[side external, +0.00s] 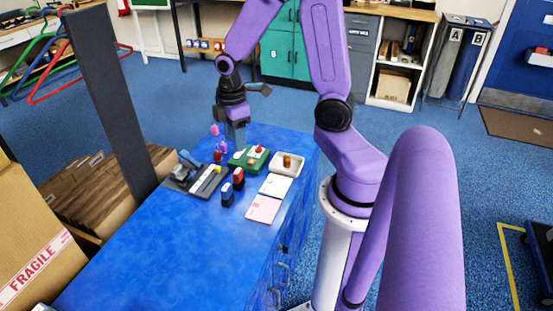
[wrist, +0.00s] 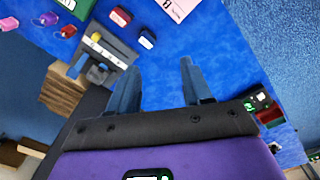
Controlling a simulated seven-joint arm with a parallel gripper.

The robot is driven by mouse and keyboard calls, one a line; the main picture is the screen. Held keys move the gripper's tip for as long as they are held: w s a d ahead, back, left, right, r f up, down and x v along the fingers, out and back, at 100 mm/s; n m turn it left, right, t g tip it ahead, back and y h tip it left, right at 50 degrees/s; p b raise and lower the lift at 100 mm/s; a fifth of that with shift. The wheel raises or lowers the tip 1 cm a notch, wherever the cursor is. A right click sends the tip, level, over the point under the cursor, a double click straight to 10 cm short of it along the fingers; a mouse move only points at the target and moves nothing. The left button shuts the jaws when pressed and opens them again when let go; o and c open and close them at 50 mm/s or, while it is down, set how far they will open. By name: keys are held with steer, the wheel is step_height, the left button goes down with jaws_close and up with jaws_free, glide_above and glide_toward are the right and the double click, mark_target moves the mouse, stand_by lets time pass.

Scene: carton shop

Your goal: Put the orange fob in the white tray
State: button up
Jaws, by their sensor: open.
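The white tray (side external: 299,168) is on the blue bench in the side view, at the back right of the small items. A small orange-brown item (side external: 287,160) sits in it, too small to tell if it is a fob. Another small orange item (side external: 251,162) is on the green box (side external: 238,161). Pink and purple fobs (side external: 222,148) are by the gripper; in the wrist view they are pink (wrist: 10,24), purple (wrist: 48,18) and red-pink (wrist: 68,32). My gripper (side external: 236,132) is open and empty above the bench's far end, left of the tray; its fingers (wrist: 161,60) are apart.
A grey holder (side external: 190,182) with tools, a red stamp (side external: 238,178), a blue stamp (side external: 227,194), a white card (side external: 276,187) and a pink card (side external: 263,209) lie nearby. A dark upright post (side external: 107,95) and cartons (side external: 30,230) stand left. The near bench top (side external: 170,255) is clear.

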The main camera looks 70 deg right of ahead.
steer(key=s+a+r+n, duration=0.1)
steer(key=s+a+r, duration=0.2)
steer(key=s+a, duration=0.4)
steer(key=s+a+r, duration=0.4)
steer(key=s+a, duration=0.2)
steer(key=s, duration=0.3)
steer(key=shift+s+a+r+n, duration=0.15)
steer(key=shift+s+a+n, duration=0.2)
steer(key=shift+s+n, duration=0.05)
stand_by(0.3)
